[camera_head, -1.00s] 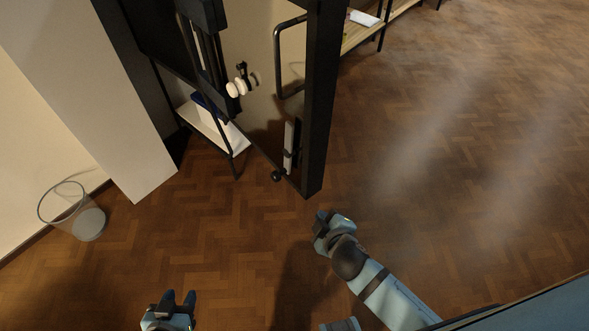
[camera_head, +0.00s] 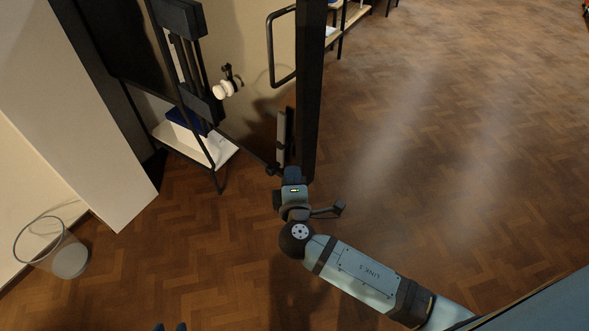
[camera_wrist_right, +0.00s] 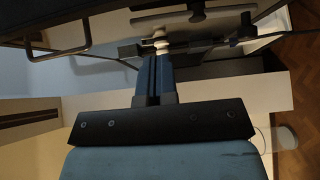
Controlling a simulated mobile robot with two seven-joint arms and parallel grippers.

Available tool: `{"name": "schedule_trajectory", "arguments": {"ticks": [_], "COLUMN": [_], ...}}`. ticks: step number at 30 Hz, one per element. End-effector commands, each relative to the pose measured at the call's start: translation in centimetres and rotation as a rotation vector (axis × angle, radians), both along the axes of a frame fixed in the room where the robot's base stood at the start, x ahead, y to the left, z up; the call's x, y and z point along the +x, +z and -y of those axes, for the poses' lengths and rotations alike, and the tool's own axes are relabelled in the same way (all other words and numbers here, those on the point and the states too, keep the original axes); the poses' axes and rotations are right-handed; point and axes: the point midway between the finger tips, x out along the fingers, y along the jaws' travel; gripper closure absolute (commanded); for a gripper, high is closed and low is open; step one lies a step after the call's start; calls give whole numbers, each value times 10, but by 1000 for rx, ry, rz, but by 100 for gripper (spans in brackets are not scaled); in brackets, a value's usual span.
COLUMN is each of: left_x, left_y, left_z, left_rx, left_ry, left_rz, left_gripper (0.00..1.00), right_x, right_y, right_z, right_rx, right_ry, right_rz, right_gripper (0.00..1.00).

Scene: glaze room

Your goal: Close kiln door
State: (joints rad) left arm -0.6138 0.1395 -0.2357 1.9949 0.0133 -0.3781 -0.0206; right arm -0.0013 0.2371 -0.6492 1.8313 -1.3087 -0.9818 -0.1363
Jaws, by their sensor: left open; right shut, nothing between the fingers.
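The kiln door (camera_head: 309,95) stands open, seen from above as a tall dark-edged panel with a cream face. A black loop handle (camera_head: 271,50) is on its face. My right gripper (camera_head: 292,172) is at the lower end of the door's edge; whether it touches cannot be told. In the right wrist view its fingers (camera_wrist_right: 153,78) are shut with nothing between them. The loop handle (camera_wrist_right: 58,68) shows at the upper left there. My left gripper (camera_head: 170,327) is open at the bottom edge, with only its fingertips showing, away from the door.
A clear bin (camera_head: 70,260) stands at the lower left by the pale wall. The wooden floor (camera_head: 450,150) to the right is open.

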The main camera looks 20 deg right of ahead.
Motion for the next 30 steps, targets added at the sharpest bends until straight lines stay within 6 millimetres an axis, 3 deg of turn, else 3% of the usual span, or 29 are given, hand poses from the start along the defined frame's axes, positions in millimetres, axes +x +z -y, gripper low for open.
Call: {"name": "schedule_trajectory", "arguments": {"ticks": [11, 18, 30], "left_x": [1, 0, 0], "left_y": [19, 28, 27], "left_z": [0, 0, -1], "left_rx": [-1, 0, 1], "left_ry": [1, 1, 1], "left_rz": [2, 1, -3], "left_gripper": [57, 57, 57], "right_x": [77, 91, 94], "right_y": [3, 1, 0], "right_z": [24, 52, 58], "right_rx": [0, -1, 2], "right_ry": [0, 0, 1], "right_rz": [0, -1, -1], "right_gripper": [100, 100, 100]}}
